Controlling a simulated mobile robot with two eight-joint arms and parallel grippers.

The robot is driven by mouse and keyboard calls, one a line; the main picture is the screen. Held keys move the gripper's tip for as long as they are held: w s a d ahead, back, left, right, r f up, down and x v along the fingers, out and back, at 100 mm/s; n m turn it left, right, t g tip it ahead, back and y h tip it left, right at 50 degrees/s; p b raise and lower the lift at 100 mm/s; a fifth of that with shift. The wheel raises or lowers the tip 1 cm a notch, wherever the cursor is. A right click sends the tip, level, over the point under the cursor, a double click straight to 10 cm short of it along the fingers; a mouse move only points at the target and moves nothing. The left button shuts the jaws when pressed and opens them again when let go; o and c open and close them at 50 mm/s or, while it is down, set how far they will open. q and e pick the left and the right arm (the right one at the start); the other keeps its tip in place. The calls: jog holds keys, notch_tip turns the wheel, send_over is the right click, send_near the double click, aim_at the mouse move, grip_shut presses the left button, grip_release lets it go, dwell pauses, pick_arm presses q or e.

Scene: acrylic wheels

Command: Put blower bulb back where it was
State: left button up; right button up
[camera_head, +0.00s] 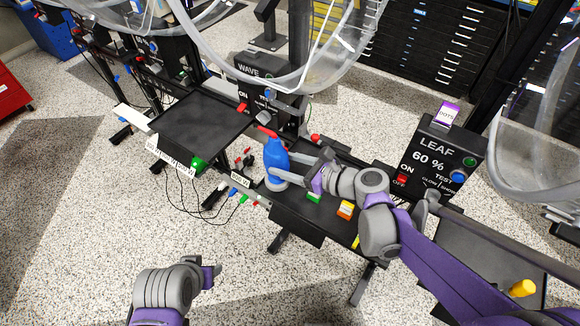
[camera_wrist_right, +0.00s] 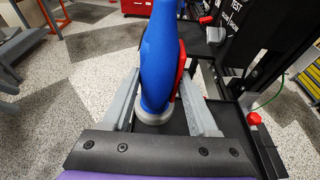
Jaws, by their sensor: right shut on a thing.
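The blower bulb (camera_head: 275,157) is a blue upright body with a red tip and a pale grey base. It is at the left end of a black tray (camera_head: 298,222) in the head view. My right gripper (camera_head: 277,170) reaches it from the right and is shut on its lower part. In the right wrist view the bulb (camera_wrist_right: 158,55) stands between the two grey fingers of my right gripper (camera_wrist_right: 155,105). I cannot tell whether its base touches the tray. My left gripper (camera_head: 213,275) is low in the head view, away from the trays; its finger opening is unclear.
Small green (camera_head: 314,197) and orange (camera_head: 345,209) items lie on the same tray. Another black tray (camera_head: 200,120) is to the left. A black LEAF control box (camera_head: 437,160) stands to the right. Clear acrylic wheels (camera_head: 300,75) hang above. Speckled floor is open at lower left.

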jog(key=shift+w+d, duration=0.3)
jog(key=shift+w, duration=0.2)
jog(key=f, duration=0.3)
jog(key=shift+w+d+b, duration=0.25)
jog(key=shift+w+b, duration=0.05)
jog(key=shift+f, duration=0.25)
jog(key=shift+f, duration=0.2)
jog(key=o, duration=0.8)
jog(key=shift+c, duration=0.2)
jog(key=shift+r, duration=0.15)
